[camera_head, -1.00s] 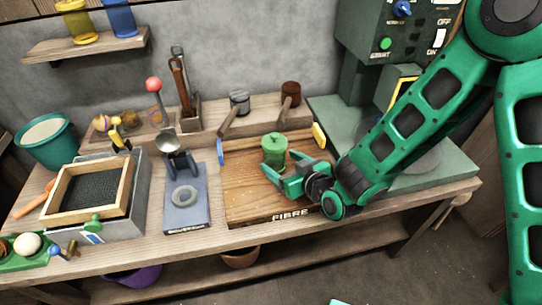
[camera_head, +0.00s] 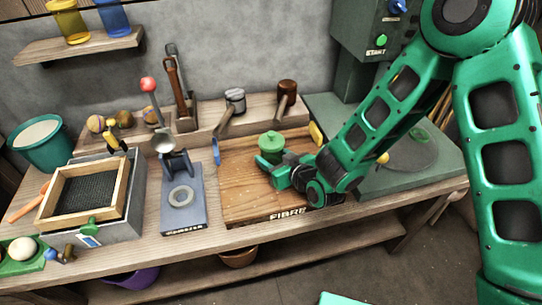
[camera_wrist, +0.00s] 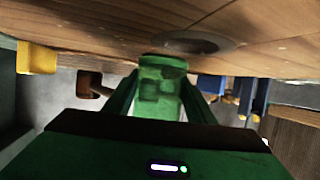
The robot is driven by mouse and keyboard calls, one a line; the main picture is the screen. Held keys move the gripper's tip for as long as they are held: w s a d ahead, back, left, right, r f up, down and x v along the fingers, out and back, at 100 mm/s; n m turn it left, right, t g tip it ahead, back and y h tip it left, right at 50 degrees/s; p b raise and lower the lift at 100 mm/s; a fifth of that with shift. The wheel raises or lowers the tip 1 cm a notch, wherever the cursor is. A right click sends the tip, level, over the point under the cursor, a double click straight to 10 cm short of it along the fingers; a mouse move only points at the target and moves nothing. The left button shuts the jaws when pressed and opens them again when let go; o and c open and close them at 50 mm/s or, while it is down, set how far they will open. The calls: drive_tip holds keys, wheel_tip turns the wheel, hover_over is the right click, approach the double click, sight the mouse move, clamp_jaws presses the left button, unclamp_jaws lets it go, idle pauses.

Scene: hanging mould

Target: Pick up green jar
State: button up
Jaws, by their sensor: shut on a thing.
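In the wrist view, where the board is at the top, the jar (camera_wrist: 162,85) sits between the two fingers. The lower part of the jar is hidden behind my gripper in the head view. I cannot see a clear gap between the jar and the board.
A grey press-like tool (camera_head: 181,205) stands left of the board, and a wooden-framed sieve box (camera_head: 82,195) is further left. A blue clip (camera_head: 216,151) and a yellow clip (camera_head: 316,133) flank the board. Mallets (camera_head: 287,92) lie on the shelf behind. A green machine (camera_head: 365,65) stands at right.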

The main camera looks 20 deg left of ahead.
sight(272, 146)
drive_tip(key=shift+r, duration=0.1)
drive_tip(key=shift+r, duration=0.8)
wheel_tip(272, 146, up, 3)
drive_tip(key=shift+f, duration=0.15)
drive_tip(key=s+a+r, duration=0.5)
drive_tip(key=s+r, duration=0.2)
drive_tip(key=s, duration=0.3)
drive_tip(key=s+d+r, duration=0.2)
drive_tip(key=s+r, duration=0.3)
drive_tip(key=r, duration=0.2)
drive_tip(key=shift+s+d+r, duration=0.2)
drive_tip(key=shift+d+r, duration=0.15)
drive_tip(key=shift+r, duration=0.05)
wheel_tip(272, 146, up, 7)
